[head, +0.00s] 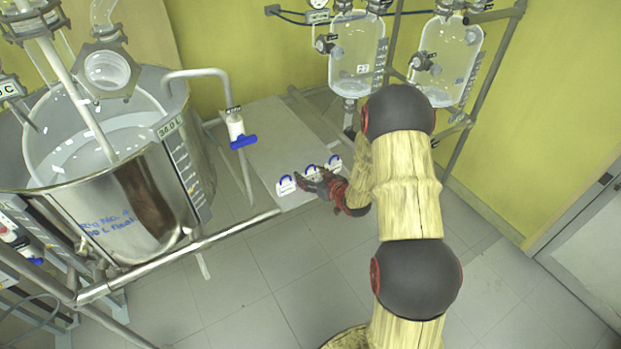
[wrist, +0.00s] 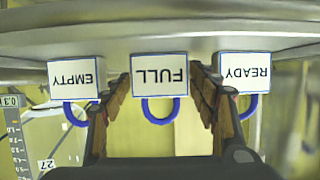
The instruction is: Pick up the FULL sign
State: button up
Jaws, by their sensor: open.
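The FULL sign (wrist: 159,76) is a white plate with a blue border and a blue loop handle. It appears upside down in the middle of the wrist view, between the EMPTY sign (wrist: 74,79) on the left and the READY sign (wrist: 245,72) on the right. My gripper (wrist: 161,92) is open, with one finger on each side of the FULL sign. I cannot tell whether the fingers touch it. In the head view, my gripper (head: 318,181) is at the front edge of a grey table, at the middle sign (head: 310,170), which it partly hides.
A large steel tank (head: 130,220) stands left. Glass reactors (head: 357,60) hang behind. The tiled floor in front is clear.

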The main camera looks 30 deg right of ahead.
jog(key=shift+c, duration=0.8)
jog(key=c, duration=0.7)
jog(key=shift+c, duration=0.5)
jog(key=shift+r, duration=0.2)
